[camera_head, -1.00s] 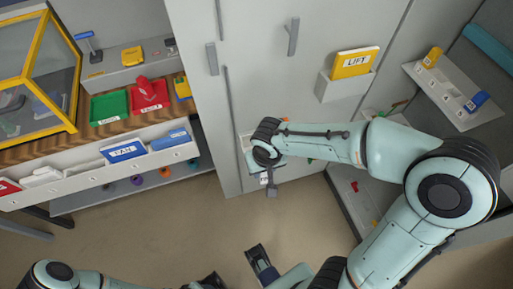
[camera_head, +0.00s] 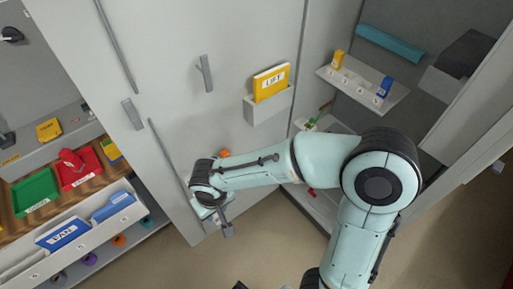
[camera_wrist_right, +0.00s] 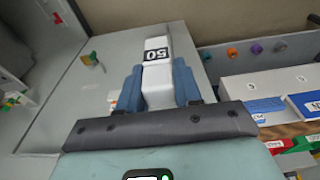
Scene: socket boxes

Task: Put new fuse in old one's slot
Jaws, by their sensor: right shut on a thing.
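My right gripper (camera_wrist_right: 158,88) is shut on a white fuse (camera_wrist_right: 158,75) with a black "50" label, gripped between blue fingers in the right wrist view. In the head view, my right gripper (camera_head: 222,222) hangs low in front of the grey cabinet doors. The fuse is too small to make out there. A sloped grey rack (camera_head: 350,88) with numbered places stands at the upper right. It holds a yellow block (camera_head: 338,58) and a blue block (camera_head: 383,88). Only a dark tip, possibly my left gripper (camera_head: 240,285), shows at the bottom edge. Which slot held the old fuse is unclear.
A yellow "LIFT" binder (camera_head: 271,82) sits in a grey door pocket (camera_head: 268,107). A green tray (camera_head: 36,194) and a red tray (camera_head: 78,168) stand on the bench at left. A teal bar (camera_head: 390,44) lies behind the rack. An open cabinet panel bounds the right side.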

